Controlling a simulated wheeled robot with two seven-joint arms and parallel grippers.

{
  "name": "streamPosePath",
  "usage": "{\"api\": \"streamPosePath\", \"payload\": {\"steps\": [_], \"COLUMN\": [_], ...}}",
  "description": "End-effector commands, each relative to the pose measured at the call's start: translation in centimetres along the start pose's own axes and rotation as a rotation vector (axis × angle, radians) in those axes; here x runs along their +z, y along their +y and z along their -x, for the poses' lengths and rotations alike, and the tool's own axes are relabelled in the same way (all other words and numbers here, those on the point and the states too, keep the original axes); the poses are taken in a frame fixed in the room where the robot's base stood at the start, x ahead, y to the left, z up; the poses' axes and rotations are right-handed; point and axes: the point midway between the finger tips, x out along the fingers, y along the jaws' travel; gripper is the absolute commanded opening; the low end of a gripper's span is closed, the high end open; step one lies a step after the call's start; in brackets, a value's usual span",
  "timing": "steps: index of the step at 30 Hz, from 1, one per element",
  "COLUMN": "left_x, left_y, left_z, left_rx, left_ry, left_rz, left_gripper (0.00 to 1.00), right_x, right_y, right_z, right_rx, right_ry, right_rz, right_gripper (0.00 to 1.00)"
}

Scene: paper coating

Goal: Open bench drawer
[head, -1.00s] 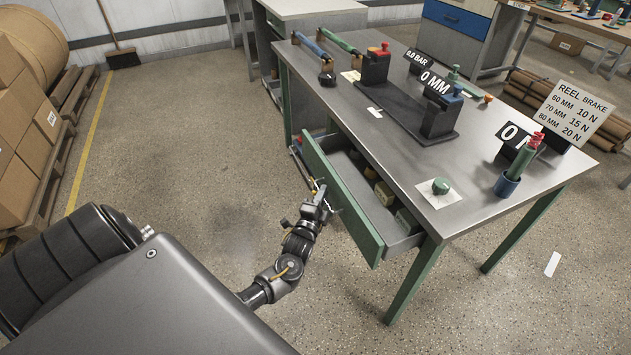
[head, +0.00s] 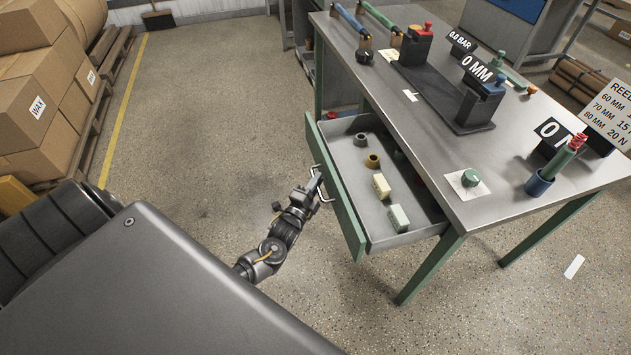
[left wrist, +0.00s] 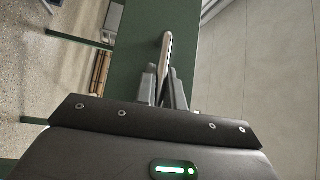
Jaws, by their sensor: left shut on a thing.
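The bench drawer (head: 338,192) has a green front and a grey tray and stands pulled well out from under the bench top. A metal bar handle (head: 322,184) is on its front. My left gripper (head: 315,187) is at the drawer front, shut on the handle. In the left wrist view the fingers (left wrist: 163,88) close around the handle (left wrist: 166,55) against the green front. Several small parts lie in the drawer, among them a grey ring (head: 361,139), a brass ring (head: 373,160) and a cream block (head: 381,186). My right gripper is not in view.
Boxes (head: 35,110) on pallets stand at the left. The floor left of the drawer is clear.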

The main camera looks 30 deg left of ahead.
Motion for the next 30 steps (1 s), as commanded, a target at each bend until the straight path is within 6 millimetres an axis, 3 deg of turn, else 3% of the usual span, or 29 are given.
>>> {"api": "streamPosePath", "payload": {"steps": [3, 4, 5, 16, 30], "left_x": [0.0, 0.0, 0.0, 0.1, 0.1], "left_y": [0.0, 0.0, 0.0, 0.1, 0.1], "left_z": [0.1, 0.1, 0.1, 0.6, 9.0], "left_rx": [0.001, 0.001, 0.001, 0.002, 0.003], "left_ry": [0.001, 0.001, 0.000, -0.001, 0.000], "left_rz": [0.000, 0.000, 0.000, 0.000, 0.000], "left_gripper": [0.00, 0.15, 0.19, 0.20, 0.20], "right_x": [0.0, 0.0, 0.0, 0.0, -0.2], "right_y": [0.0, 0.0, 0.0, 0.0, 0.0], "right_z": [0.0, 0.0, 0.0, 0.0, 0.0], "right_rx": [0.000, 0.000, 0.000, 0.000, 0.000], "right_ry": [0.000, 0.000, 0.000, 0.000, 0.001], "right_rz": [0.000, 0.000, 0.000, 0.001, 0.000], "right_gripper": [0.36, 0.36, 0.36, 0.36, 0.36]}}
